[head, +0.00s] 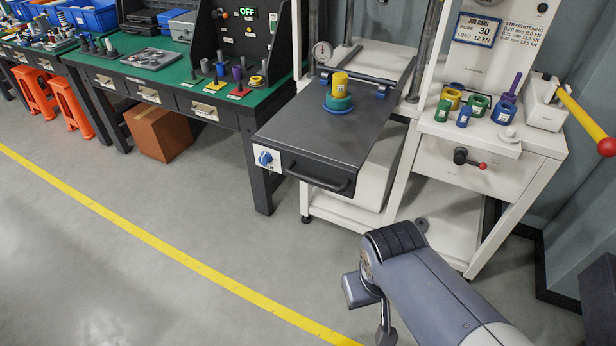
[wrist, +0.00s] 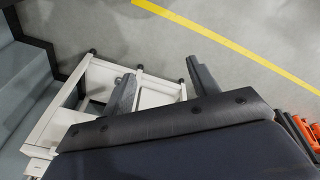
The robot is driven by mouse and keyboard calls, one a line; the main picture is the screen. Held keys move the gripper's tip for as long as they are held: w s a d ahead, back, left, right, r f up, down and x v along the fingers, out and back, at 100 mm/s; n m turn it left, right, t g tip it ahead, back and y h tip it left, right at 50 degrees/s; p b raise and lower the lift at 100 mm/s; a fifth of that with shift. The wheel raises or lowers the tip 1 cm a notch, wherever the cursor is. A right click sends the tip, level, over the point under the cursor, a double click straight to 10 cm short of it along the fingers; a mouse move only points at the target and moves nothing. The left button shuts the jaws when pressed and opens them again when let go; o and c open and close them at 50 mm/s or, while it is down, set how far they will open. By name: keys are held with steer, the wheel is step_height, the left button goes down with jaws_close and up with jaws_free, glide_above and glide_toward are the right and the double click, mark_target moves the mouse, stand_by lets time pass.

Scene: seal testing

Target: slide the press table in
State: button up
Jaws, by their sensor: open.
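The press table (head: 310,135) is a dark grey sliding plate, drawn out toward the front of the white press frame in the head view. A black bar handle (head: 322,184) runs along its front edge, with a blue knob (head: 265,158) to its left. A yellow cylinder (head: 340,82) stands on a green disc (head: 338,101) over a blue ring on the table. My gripper (head: 371,312) is open and empty, low in front of the press, below and right of the handle and apart from it. Its two spread fingers also show in the wrist view (wrist: 163,85), over the white frame and floor.
A green workbench (head: 180,70) is on the left, with a cardboard box (head: 160,133) beneath. The floor before the press is clear, crossed by a yellow line (head: 150,232).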

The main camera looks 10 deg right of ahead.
steer(key=w+f+n+h+b, duration=0.1)
steer(key=w+b, duration=0.1)
steer(key=w+d+f+n+h+b, duration=0.1)
steer(key=w+b, duration=0.1)
steer(key=w+d+f+n+h+b, duration=0.1)
steer(key=w+b, duration=0.1)
steer(key=shift+w+d+h, duration=0.2)
steer(key=shift+w+h, duration=0.05)
steer(key=shift+h, duration=0.15)
steer(key=c, duration=0.5)
steer(key=n+t+h+b, duration=0.4)
steer(key=n+t+b, duration=0.3)
steer(key=t+b, duration=0.45)
glide_toward(311, 182)
steer(key=shift+g, duration=0.45)
steer(key=shift+r+b+x, duration=0.15)
steer(key=shift+b+x, duration=0.05)
steer(key=shift+x, duration=2.45)
steer(key=shift+r+b+x, duration=0.2)
steer(key=shift+x, duration=2.5)
steer(key=shift+w+a, duration=0.1)
steer(key=shift+w, duration=0.05)
steer(key=shift+c, duration=0.5)
jaws_close()
